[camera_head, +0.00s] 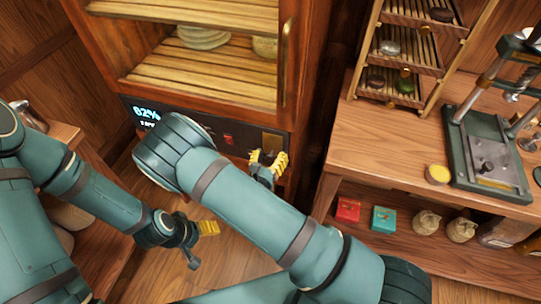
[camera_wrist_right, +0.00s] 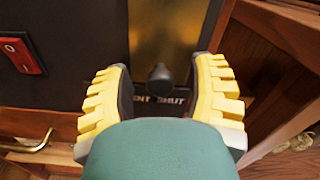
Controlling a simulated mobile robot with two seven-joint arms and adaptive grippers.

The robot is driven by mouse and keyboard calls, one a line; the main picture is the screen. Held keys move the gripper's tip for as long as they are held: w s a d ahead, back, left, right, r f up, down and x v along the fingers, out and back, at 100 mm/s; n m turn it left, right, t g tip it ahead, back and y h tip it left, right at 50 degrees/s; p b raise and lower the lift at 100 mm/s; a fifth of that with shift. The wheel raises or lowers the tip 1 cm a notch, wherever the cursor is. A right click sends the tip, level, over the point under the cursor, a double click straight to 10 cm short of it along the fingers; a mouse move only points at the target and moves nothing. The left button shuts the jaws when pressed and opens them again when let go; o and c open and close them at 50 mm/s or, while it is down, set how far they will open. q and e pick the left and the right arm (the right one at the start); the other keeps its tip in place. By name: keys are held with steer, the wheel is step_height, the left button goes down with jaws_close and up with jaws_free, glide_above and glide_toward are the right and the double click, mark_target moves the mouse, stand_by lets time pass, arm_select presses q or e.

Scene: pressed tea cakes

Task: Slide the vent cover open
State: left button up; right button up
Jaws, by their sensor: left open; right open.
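The brass vent cover (camera_head: 272,141) is on the dark panel at the bottom of the wooden cabinet. In the right wrist view the brass cover (camera_wrist_right: 160,35) stands upright, with a dark round knob (camera_wrist_right: 160,77) at its lower end. A partly hidden label below the knob shows "SHUT". My right gripper (camera_head: 266,162) is open at the panel. Its yellow fingers appear on either side of the knob, with gaps; I cannot tell how deep they reach. My left gripper (camera_head: 207,228) is open and empty, low and left, away from the cabinet.
A red switch (camera_wrist_right: 20,52) and a lit display reading 82% (camera_head: 147,113) are on the same panel. A brass handle (camera_wrist_right: 28,142) lies below it. The workbench (camera_head: 370,140) with a press (camera_head: 487,165) stands at the right. Slatted cabinet shelves (camera_head: 200,75) are above.

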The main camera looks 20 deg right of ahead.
mark_target(257, 146)
steer(key=shift+w+d, duration=0.15)
steer(key=shift+w, duration=0.05)
jaws_close()
steer(key=shift+w+a, duration=0.5)
steer(key=shift+a, duration=0.25)
steer(key=shift+w+a, duration=0.45)
steer(key=shift+a, duration=0.25)
steer(key=shift+w+a, duration=0.5)
steer(key=shift+a, duration=0.25)
jaws_free()
